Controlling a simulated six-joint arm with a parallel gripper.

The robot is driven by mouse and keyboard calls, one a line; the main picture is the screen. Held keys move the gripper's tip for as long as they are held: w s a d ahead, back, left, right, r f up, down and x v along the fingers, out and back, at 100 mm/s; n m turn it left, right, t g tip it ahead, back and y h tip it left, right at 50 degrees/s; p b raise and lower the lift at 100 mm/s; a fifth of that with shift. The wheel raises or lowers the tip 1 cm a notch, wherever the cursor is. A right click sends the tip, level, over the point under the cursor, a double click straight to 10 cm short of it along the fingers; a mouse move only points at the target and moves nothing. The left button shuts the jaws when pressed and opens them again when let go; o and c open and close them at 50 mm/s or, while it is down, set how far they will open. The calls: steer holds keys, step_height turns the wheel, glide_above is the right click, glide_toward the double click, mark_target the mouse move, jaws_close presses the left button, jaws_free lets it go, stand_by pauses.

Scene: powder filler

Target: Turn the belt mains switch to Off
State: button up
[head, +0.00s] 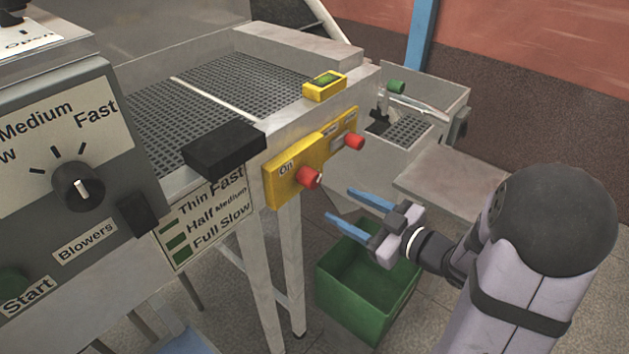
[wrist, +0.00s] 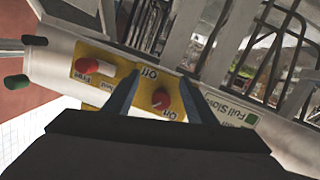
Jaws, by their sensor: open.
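The belt mains switch is a red knob (head: 309,178) on a yellow panel (head: 283,186) on the conveyor's side, with an "On" label at its left. In the wrist view the red knob (wrist: 161,99) lies between "Off" and "On" labels; its exact setting is hard to tell. My gripper (head: 339,203) is open, its two blue fingers pointing at the panel, just right of and below the knob in the head view. In the wrist view the fingers (wrist: 159,79) flank the knob with nothing between them; a gap shows in the head view.
A second red knob (head: 354,142) sits farther along, on another yellow plate. A yellow box with a green button (head: 325,82) stands above. A black block (head: 225,150) juts out at the left. A green bin (head: 366,285) is on the floor below my gripper.

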mark_target(317, 183)
steer(key=shift+w+a+r+t+y+p, duration=0.15)
steer(key=shift+w+a+r+y, duration=0.3)
steer(key=shift+w+a+r, duration=0.5)
steer(key=shift+w+a+r+t+y+p, duration=0.15)
steer(key=shift+w+a+r+y, duration=0.35)
steer(key=shift+a, duration=0.85)
steer(key=shift+w+a+r+y+p, duration=0.3)
steer(key=shift+w+a+r, duration=0.4)
steer(key=shift+a, duration=0.45)
steer(key=shift+s+r, duration=0.1)
steer(key=c, duration=1)
